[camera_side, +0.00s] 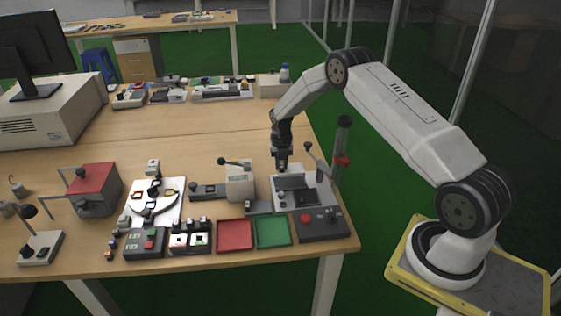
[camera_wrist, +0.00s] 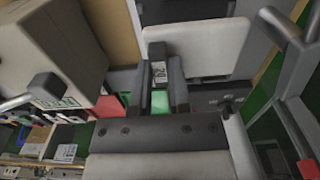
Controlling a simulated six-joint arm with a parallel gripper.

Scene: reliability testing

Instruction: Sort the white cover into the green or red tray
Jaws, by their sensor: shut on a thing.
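A pale, round-cornered plate, which looks like the white cover (camera_wrist: 205,48), shows just beyond my fingertips in the wrist view. My gripper (camera_wrist: 160,84) is shut on a small grey piece (camera_wrist: 158,70) with a pale label. I cannot tell whether this piece is joined to the plate. In the side view my gripper (camera_side: 282,166) points down over the grey test fixture (camera_side: 318,192), and what it holds is too small to make out. The red tray (camera_side: 235,234) and the green tray (camera_side: 272,231) lie empty at the table's front edge, left of the control box.
A control box (camera_side: 320,223) with a red button stands in front of the fixture. A grey lever press (camera_side: 240,182) is close on the left. A thin post with a red part (camera_side: 343,150) rises at the right.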

